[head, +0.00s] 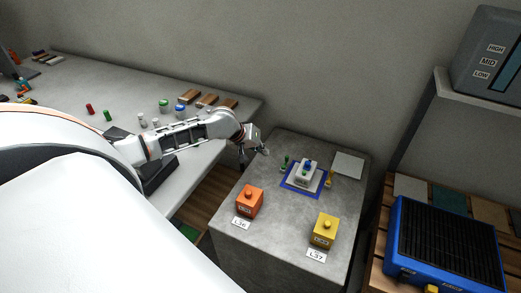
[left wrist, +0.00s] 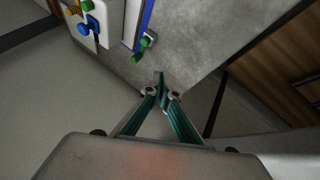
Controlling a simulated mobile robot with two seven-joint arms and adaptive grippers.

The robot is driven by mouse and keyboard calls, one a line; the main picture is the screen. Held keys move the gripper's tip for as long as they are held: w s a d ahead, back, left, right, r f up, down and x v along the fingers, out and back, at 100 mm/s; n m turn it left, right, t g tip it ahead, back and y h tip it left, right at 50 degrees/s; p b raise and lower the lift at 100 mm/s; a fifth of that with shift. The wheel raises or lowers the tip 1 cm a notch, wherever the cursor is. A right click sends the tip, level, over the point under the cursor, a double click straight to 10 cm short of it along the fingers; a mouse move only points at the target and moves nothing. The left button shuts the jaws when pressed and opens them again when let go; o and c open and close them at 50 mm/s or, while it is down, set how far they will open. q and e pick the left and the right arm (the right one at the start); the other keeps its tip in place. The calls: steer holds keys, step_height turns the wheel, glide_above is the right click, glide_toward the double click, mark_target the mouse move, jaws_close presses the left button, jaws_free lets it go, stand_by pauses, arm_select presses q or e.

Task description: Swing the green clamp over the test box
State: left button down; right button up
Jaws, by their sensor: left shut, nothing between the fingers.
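The test box (head: 303,176), white-grey with a blue knob and a green part on top, sits on a blue-edged square on the grey pedestal. Its corner shows in the left wrist view (left wrist: 101,24). The green clamp (head: 285,163) stands just left of the test box, beside it and not over it. In the left wrist view the green clamp (left wrist: 142,50) lies above and a little left of my fingertips. My left gripper (head: 258,149) is shut and empty, left of the clamp and apart from it; its fingers meet in the left wrist view (left wrist: 161,80). My right gripper is not seen.
An orange box (head: 249,203) and a yellow box (head: 323,233) stand on the pedestal (head: 285,222) near its front, with labels. A white sheet (head: 348,165) lies at the back right. A blue crate-like unit (head: 445,245) stands to the right. A bench with small items is left.

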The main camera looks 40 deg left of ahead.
mark_target(286, 161)
arm_select(q)
steer(key=b+x, duration=0.1)
steer(key=x, duration=0.3)
steer(key=shift+s+f, duration=0.1)
steer(key=shift+w+d, duration=1.05)
steer(key=shift+d, duration=0.2)
steer(key=shift+w+d, duration=0.3)
steer(key=shift+d, duration=0.05)
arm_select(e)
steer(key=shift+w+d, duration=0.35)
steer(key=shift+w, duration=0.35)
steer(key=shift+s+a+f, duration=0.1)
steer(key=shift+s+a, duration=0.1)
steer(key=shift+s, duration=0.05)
arm_select(q)
steer(key=shift+m, duration=0.4)
steer(key=shift+w+h, duration=0.1)
steer(key=shift+h, duration=0.2)
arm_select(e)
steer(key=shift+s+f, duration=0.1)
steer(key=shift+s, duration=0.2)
